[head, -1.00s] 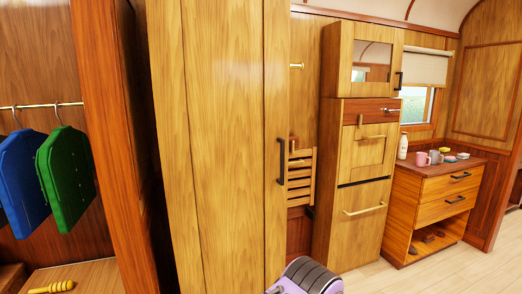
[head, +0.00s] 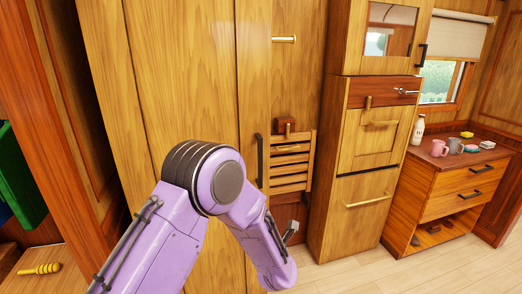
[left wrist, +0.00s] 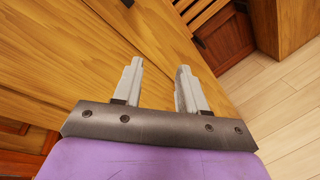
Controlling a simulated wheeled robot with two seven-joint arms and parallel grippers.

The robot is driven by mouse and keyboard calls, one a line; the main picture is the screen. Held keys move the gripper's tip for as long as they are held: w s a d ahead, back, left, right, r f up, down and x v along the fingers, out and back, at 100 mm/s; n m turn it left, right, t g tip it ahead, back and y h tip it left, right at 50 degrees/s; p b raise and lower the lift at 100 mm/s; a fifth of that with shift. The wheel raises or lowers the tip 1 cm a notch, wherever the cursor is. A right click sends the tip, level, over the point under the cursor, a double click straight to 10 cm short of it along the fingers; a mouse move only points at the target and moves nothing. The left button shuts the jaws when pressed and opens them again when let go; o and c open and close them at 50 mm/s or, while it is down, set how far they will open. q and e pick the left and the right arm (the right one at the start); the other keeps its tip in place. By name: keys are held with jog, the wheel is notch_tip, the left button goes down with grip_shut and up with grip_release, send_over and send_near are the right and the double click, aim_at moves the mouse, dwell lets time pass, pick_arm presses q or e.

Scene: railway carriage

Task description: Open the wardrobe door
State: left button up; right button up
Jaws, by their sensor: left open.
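The wardrobe door (head: 185,90) is a tall light-wood panel left of centre in the head view. Its upright black bar handle (head: 259,160) is near its right edge. The door looks shut. My purple left arm crosses in front of its lower part. My left gripper (head: 291,229) is low and to the right of the handle, apart from it. In the left wrist view the gripper (left wrist: 158,85) is open and empty, with wood panels behind its two pale fingers. A dark bit at that view's top edge may be the handle's end. My right gripper is not in view.
A slatted wooden rack (head: 289,165) hangs right of the handle. A tall cabinet (head: 350,215) stands beyond it, then a low chest (head: 450,195) bearing a bottle and mugs. Light floor (head: 340,275) is clear at the lower right.

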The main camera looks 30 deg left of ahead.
aim_at(261, 157)
pick_arm(q)
jog(key=w+a+r+n+y+p, duration=0.1)
jog(key=w+r+n+y, duration=0.1)
jog(key=r+n, duration=0.55)
jog(key=w+a+r+n+y+p, duration=0.1)
jog(key=w+r+n, duration=0.3)
jog(key=r, duration=0.6)
jog(key=p+x, duration=0.1)
jog(key=x, duration=0.1)
jog(key=p+x, duration=0.1)
jog(key=x, duration=0.2)
jog(key=s+a+p+x, duration=0.1)
jog(key=x, duration=0.2)
jog(key=shift+d+f+p, duration=0.1)
jog(key=shift+f+p, duration=0.15)
jog(key=shift+p, duration=0.05)
jog(key=shift+w+a+f, duration=0.1)
jog(key=shift+w+a, duration=0.2)
jog(key=shift+a, duration=0.05)
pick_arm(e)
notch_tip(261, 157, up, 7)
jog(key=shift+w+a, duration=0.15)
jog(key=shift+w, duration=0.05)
